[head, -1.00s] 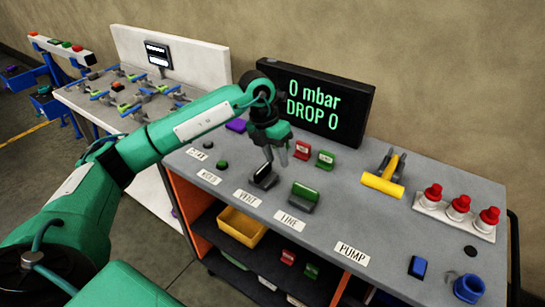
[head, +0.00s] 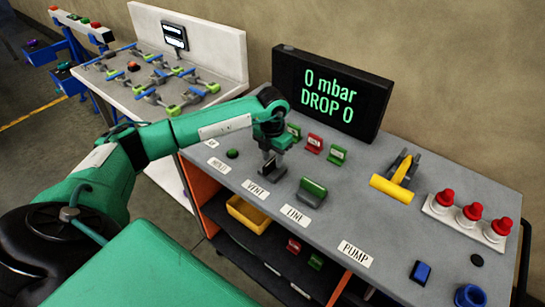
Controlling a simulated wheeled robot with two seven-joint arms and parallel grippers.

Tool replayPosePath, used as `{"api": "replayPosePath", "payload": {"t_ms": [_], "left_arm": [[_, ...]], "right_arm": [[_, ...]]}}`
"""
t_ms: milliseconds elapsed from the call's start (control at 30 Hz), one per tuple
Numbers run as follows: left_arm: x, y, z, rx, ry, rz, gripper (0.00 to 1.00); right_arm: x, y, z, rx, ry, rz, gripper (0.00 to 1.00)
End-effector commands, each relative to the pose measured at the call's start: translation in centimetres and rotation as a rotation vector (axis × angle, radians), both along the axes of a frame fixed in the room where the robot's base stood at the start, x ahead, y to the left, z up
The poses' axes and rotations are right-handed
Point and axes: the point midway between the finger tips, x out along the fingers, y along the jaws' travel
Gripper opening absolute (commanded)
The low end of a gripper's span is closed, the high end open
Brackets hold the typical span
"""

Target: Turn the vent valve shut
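The vent valve (head: 265,172) is a small dark fitting on the grey bench top, behind the label VENT (head: 256,189). My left gripper (head: 272,158) points down right at the valve, its fingers at the handle. The gripper hides most of the handle, so its angle does not show. I cannot tell whether the fingers are closed on it or only beside it. The display (head: 331,98) reads 0 mbar and DROP 0. My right gripper is not in view.
A green-handled valve (head: 313,190) stands close to the right, behind the label LINE (head: 296,215). Red (head: 315,143) and green (head: 337,154) tags stand behind. A yellow-handled tool (head: 392,188) and red-topped knobs (head: 470,212) are farther right. A yellow bin (head: 248,214) sits below.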

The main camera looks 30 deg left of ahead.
Motion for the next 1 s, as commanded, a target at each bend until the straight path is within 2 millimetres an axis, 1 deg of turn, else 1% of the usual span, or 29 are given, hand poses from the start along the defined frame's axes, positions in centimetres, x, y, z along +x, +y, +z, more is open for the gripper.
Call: {"api": "replayPosePath", "payload": {"t_ms": [100,200,467,567,600,667,867,1000], "left_arm": [[0.0,0.0,-1.1,0.0,0.001,0.001,0.35],[0.0,0.0,-1.6,0.0,0.0,0.0,0.35],[0.0,0.0,-1.7,0.0,0.0,0.0,0.35],[0.0,0.0,-1.7,0.0,0.0,0.0,0.18],[0.0,0.0,-1.7,0.0,0.0,0.0,0.1],[0.0,0.0,-1.7,0.0,0.0,0.0,0.0],[0.0,0.0,-1.7,0.0,0.0,-0.004,0.0],[0.0,0.0,-1.8,0.0,-0.001,-0.03,0.0]], "right_arm": [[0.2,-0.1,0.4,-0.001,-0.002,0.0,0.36],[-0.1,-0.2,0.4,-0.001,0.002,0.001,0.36],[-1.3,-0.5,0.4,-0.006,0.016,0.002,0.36],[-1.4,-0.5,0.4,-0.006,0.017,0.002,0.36],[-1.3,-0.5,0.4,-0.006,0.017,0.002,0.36],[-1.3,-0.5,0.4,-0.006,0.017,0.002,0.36],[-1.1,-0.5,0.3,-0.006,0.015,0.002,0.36],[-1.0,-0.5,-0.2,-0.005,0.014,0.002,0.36]]}}
